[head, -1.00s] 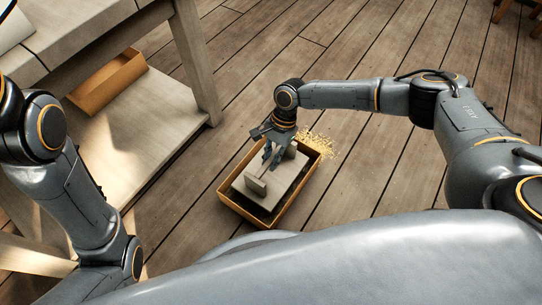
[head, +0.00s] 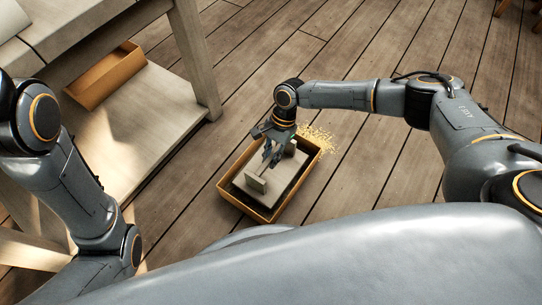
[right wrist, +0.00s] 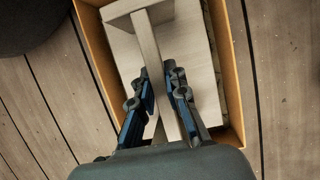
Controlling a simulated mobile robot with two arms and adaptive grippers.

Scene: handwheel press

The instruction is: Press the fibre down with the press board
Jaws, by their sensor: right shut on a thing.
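The press board (head: 288,176) is a pale flat board with two upright posts and a bar handle (right wrist: 148,42) between them. It lies inside an orange-brown box (head: 246,209) on the floor, below the rim. My right gripper (head: 271,157) is over the middle of the board. In the right wrist view its fingers (right wrist: 158,84) are shut on the handle bar, one on each side. The fibre under the board is hidden; yellow bits of fibre (head: 318,139) lie scattered on the floor beside the box's far right corner. My left gripper is out of view.
A wooden bench with a low shelf (head: 135,125) stands at the left, with another orange-brown box (head: 108,75) on the shelf. The plank floor (head: 370,170) right of the box is clear. My left arm hangs at the left edge.

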